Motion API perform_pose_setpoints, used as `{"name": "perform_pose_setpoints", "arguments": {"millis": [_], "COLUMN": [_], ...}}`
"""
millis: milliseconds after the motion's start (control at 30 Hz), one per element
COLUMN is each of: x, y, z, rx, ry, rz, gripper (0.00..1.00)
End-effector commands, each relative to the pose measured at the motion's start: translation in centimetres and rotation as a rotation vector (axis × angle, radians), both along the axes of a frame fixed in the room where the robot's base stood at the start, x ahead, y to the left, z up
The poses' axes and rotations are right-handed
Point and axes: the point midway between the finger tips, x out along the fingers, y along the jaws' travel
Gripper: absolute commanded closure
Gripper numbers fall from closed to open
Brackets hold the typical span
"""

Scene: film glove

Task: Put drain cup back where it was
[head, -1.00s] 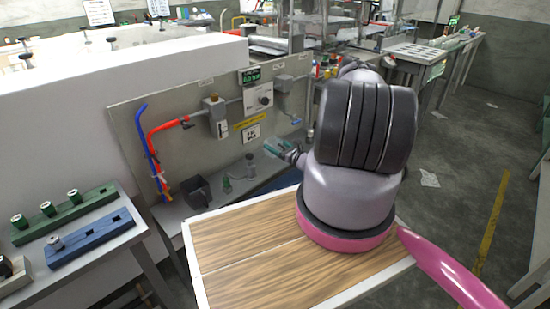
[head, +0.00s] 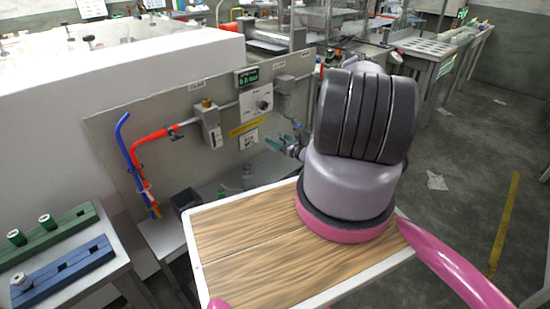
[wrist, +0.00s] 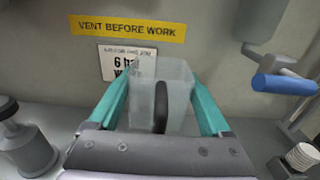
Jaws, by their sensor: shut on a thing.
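The drain cup (wrist: 175,88) is a pale, see-through cup with a dark upright handle (wrist: 161,106), seen in the wrist view. My gripper (wrist: 161,100) has its two teal fingers on either side of the cup and is shut on it. The cup is in front of the grey panel, below the yellow "VENT BEFORE WORK" label (wrist: 128,30), and partly covers a white sign (wrist: 120,62). In the head view my gripper (head: 279,144) is small and partly hidden by my arm. The cup's base is hidden, so I cannot tell its height above the bench.
A blue-handled fitting (wrist: 285,84) sticks out at right, and a grey metal fitting (wrist: 27,148) stands at left in the wrist view. In the head view, red and blue hoses (head: 143,165) and a dark open container (head: 185,200) are left of my gripper. A blue rack (head: 65,272) stands lower left.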

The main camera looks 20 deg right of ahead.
Motion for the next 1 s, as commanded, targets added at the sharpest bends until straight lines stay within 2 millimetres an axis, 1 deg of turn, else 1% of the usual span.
{"name": "perform_pose_setpoints", "arguments": {"millis": [67,300,467,700,800,1000], "x": [-0.1,-0.1,-0.1,-0.1,-0.1,0.0], "y": [0.1,0.1,0.1,0.1,0.1,0.0], "z": [-0.4,-4.5,-6.0,-9.4,-10.0,-10.0], "rx": [0.002,0.001,0.001,0.0,0.0,0.001], "ry": [0.002,0.0,0.001,0.001,0.001,0.001], "rz": [0.0,0.0,0.0,0.0,0.0,0.0], "gripper": [0.85,0.85,0.85,0.85,0.85,0.85]}}
